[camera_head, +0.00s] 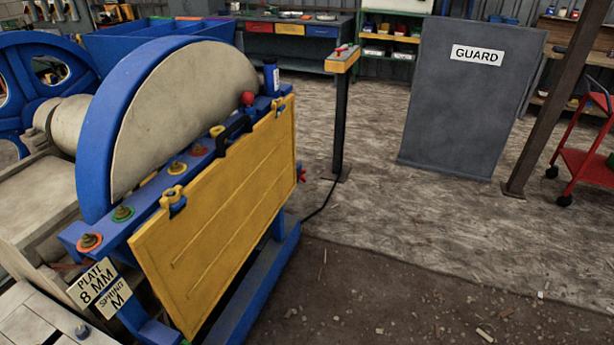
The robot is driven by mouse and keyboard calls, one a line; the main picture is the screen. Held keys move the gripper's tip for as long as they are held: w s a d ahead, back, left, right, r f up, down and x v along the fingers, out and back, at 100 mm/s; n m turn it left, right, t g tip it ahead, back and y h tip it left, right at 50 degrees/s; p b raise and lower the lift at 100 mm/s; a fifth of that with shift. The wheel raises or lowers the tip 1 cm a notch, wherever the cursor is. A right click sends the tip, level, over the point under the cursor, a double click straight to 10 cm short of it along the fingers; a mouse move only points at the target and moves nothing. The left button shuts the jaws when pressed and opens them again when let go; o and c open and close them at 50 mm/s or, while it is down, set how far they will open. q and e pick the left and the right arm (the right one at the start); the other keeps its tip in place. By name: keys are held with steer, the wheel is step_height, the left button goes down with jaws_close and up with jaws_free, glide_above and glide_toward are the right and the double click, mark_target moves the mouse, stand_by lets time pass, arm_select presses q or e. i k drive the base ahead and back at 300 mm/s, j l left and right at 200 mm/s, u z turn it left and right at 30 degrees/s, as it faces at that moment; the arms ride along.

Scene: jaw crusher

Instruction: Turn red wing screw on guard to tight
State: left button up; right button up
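The yellow guard (222,215) is a panel standing upright against the front of the blue crusher frame. A small red wing screw (301,173) sticks out at the guard's right edge, partly seen side-on; I cannot tell how tight it is. A black handle (233,134) and yellow fittings (173,200) sit along the guard's top edge. Neither of my grippers shows in this view.
A red ball knob (248,98) and a dark blue bottle (271,76) stand on the crusher's top. A post with a yellow box (342,60) stands just right of the guard, its cable on the floor.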

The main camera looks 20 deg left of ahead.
mark_target(303, 171)
steer(key=i+l+z, duration=0.4)
steer(key=i, duration=0.25)
steer(key=i+l+z, duration=0.1)
steer(key=i+z, duration=0.3)
steer(key=i, duration=1)
steer(key=i+u, duration=0.35)
steer(key=i+l+u, duration=0.2)
steer(key=u, duration=0.15)
steer(key=i+l+u, duration=0.2)
steer(key=i+u, duration=0.2)
steer(key=k, duration=0.05)
